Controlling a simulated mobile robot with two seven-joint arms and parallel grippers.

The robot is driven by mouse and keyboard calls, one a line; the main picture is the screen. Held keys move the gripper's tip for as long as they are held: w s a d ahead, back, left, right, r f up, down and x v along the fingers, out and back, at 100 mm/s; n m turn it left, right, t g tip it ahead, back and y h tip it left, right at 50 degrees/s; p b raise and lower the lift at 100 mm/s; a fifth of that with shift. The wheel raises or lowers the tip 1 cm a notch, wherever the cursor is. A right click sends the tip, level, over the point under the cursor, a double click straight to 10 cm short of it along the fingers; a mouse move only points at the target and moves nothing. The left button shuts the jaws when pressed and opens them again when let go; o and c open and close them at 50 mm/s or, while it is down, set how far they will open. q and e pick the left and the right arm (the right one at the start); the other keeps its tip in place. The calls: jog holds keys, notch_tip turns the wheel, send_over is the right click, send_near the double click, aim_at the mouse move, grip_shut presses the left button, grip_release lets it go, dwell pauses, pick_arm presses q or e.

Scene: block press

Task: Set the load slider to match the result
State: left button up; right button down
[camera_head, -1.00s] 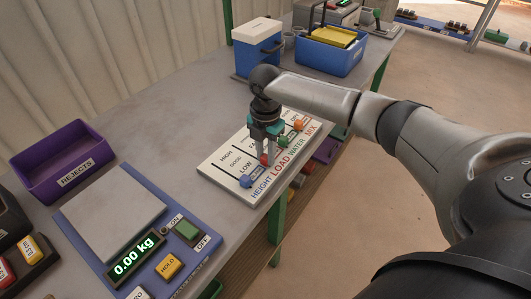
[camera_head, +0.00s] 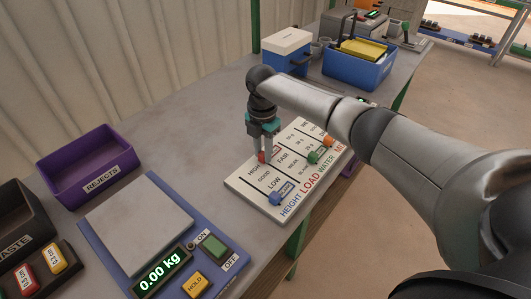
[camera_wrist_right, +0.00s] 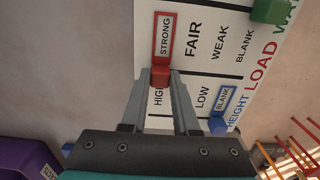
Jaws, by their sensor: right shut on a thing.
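The white slider board (camera_head: 239,184) lies on the bench, lettered HEIGHT, LOAD, WATER and MIX at its near edge. My right gripper (camera_head: 264,153) is shut on the red load knob (camera_head: 262,157), near the far end of its track. In the right wrist view the red knob (camera_wrist_right: 160,76) sits between the fingertips (camera_wrist_right: 160,74), and its red frame (camera_wrist_right: 165,38) surrounds the word STRONG. FAIR, WEAK and BLANK stand clear of the frame. The blue height knob (camera_head: 276,198) is at the near end, its frame around BLANK. My left gripper is out of view.
A green knob (camera_head: 314,157) and an orange knob (camera_head: 328,141) sit on the other tracks. A scale (camera_head: 135,222) reading 0.00 kg stands left of the board. A purple REJECTS bin (camera_head: 88,165) and a blue bin (camera_head: 358,66) stand further off. Bare bench lies behind the board.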

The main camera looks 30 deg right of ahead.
aim_at(262, 153)
jog(key=c, duration=0.9)
grip_release()
jog(key=shift+w, duration=0.2)
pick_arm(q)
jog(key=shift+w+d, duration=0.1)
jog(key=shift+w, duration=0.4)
pick_arm(e)
jog(key=shift+o, duration=1.3)
pick_arm(q)
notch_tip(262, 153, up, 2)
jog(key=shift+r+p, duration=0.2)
jog(key=shift+p, duration=1)
pick_arm(e)
notch_tip(262, 153, up, 15)
jog(key=shift+r, duration=0.15)
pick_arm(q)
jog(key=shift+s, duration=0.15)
pick_arm(e)
jog(key=shift+s, duration=0.1)
